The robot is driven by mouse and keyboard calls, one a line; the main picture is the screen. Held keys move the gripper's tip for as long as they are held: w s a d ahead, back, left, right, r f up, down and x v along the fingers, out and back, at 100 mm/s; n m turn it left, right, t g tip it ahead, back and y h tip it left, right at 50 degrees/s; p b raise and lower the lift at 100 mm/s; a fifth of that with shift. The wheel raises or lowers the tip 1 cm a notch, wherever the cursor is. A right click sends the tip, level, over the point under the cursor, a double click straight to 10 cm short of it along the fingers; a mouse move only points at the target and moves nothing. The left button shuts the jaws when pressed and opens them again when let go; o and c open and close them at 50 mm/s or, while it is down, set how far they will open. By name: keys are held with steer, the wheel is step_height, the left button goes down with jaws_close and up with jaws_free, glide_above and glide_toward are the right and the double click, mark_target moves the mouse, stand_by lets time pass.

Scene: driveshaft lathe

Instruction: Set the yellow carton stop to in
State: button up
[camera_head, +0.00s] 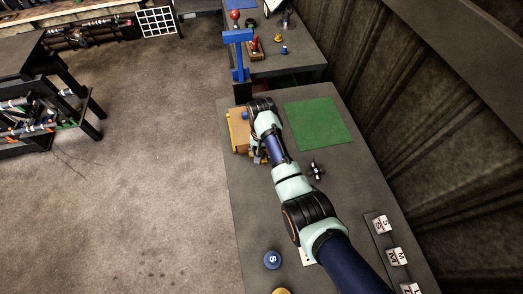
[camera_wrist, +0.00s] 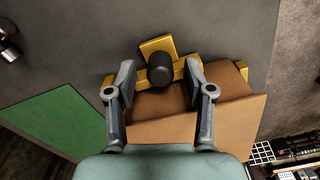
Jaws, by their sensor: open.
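The yellow carton stop (camera_wrist: 157,47) shows in the wrist view as a yellow piece with a dark round knob (camera_wrist: 159,69). It sits at the edge of an open brown carton (camera_wrist: 190,130). My gripper (camera_wrist: 160,76) is open, with one finger on each side of the knob. I cannot tell whether either finger touches it. In the head view the carton (camera_head: 239,132) stands at the left edge of the table, partly hidden by my arm. My gripper (camera_head: 259,155) is beside it there, mostly hidden by the wrist.
A green mat (camera_head: 319,123) lies right of my arm; it also shows in the wrist view (camera_wrist: 50,118). A blue post (camera_head: 238,55) stands behind the carton. A black hub-like part (camera_head: 316,170), a blue "S" knob (camera_head: 272,259) and lettered blocks (camera_head: 393,256) are on the table.

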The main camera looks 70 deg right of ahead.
step_height(320, 180, up, 8)
steer(key=shift+f, duration=0.25)
stand_by(0.4)
steer(key=shift+w+a, duration=0.1)
